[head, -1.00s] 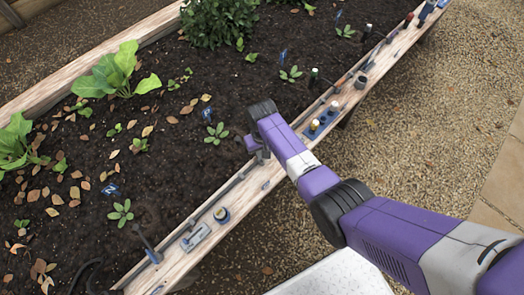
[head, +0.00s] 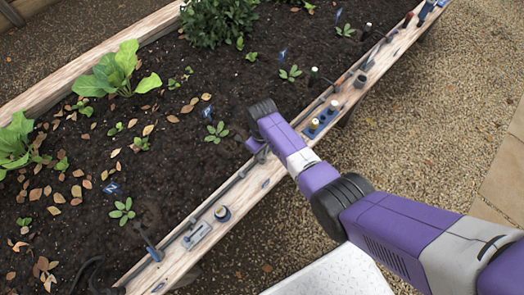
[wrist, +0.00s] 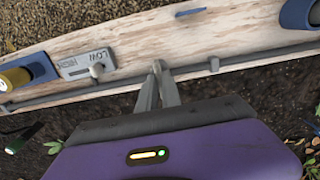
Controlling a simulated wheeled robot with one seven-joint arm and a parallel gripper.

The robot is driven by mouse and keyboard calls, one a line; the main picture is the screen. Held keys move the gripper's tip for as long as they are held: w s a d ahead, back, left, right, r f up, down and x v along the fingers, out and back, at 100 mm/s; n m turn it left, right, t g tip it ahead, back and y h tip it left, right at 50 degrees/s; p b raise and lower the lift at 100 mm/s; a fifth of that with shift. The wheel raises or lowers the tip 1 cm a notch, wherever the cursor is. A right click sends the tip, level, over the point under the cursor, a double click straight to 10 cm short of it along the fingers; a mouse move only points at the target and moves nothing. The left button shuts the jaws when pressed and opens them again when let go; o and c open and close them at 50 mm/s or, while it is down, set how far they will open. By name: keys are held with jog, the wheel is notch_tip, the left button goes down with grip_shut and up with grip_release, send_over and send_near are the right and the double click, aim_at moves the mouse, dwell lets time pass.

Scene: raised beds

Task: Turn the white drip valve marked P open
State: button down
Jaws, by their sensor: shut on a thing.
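My gripper (wrist: 157,70) points at the wooden edge of the raised bed in the wrist view, its fingers close together on a small pale piece at the grey drip line (wrist: 195,69). This piece looks like the white drip valve's handle, but the fingers hide most of it. I cannot read a letter P on it or tell how far it is turned. In the head view my gripper (head: 262,156) is low over the bed's near edge, and my own arm partly hides the spot.
A grey slider plate marked LOW and HIGH (wrist: 82,65) is left of my fingers, with a yellow-ended blue fitting (wrist: 28,70) beyond. A blue fitting (wrist: 302,13) is at right. Seedlings fill the soil.

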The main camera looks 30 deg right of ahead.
jog(key=c, duration=1.5)
grip_release()
jog(key=shift+c, duration=0.2)
jog(key=shift+r, duration=0.15)
notch_tip(320, 180, up, 8)
jog(key=shift+f+p, duration=0.25)
jog(key=shift+p, duration=0.95)
jog(key=shift+w, duration=0.1)
